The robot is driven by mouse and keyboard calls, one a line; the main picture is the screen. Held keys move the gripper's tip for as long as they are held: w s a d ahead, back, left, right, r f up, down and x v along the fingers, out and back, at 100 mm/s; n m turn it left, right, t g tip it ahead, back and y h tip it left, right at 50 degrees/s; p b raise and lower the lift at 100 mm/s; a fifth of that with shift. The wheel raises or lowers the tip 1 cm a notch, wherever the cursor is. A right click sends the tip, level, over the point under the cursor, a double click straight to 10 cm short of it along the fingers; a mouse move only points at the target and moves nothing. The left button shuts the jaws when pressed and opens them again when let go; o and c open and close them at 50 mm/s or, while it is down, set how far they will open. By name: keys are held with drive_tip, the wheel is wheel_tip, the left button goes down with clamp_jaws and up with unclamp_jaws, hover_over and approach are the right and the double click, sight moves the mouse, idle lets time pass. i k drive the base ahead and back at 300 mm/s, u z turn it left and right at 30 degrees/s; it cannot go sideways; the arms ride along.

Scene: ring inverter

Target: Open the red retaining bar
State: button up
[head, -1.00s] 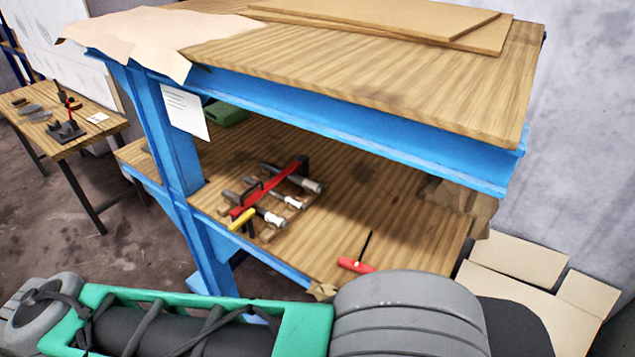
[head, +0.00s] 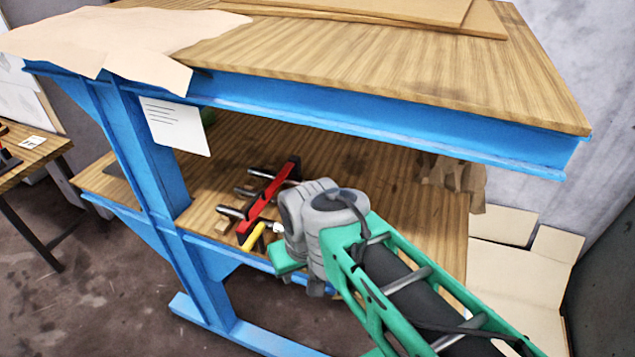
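The red retaining bar (head: 268,197) lies across several grey metal cylinders (head: 232,212) on the lower wooden shelf of the blue workbench. A yellow handle (head: 253,236) sits at the bar's near end, by the shelf's front edge. My arm reaches in from the lower right, and its grey wrist joints stand just right of the bar, hiding the right ends of the cylinders. The fingers of my gripper cannot be made out behind or below these joints. I cannot tell whether anything touches the bar or handle.
The blue upper beam (head: 400,124) and wooden top (head: 420,70) overhang the shelf. A blue post (head: 158,170) stands left of the bar. Crumpled brown paper (head: 452,177) lies at the shelf's right end. Flat cardboard (head: 525,265) lies on the right.

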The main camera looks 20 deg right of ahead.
sight(250, 217)
drive_tip(key=u, duration=0.75)
drive_tip(key=k, duration=1.05)
drive_tip(key=u, duration=1.7)
drive_tip(key=i, duration=1.8)
drive_tip(key=z, duration=0.95)
drive_tip(key=i, duration=0.95)
drive_tip(key=z, duration=1.45)
drive_tip(key=i, duration=0.8)
drive_tip(key=z, duration=0.15)
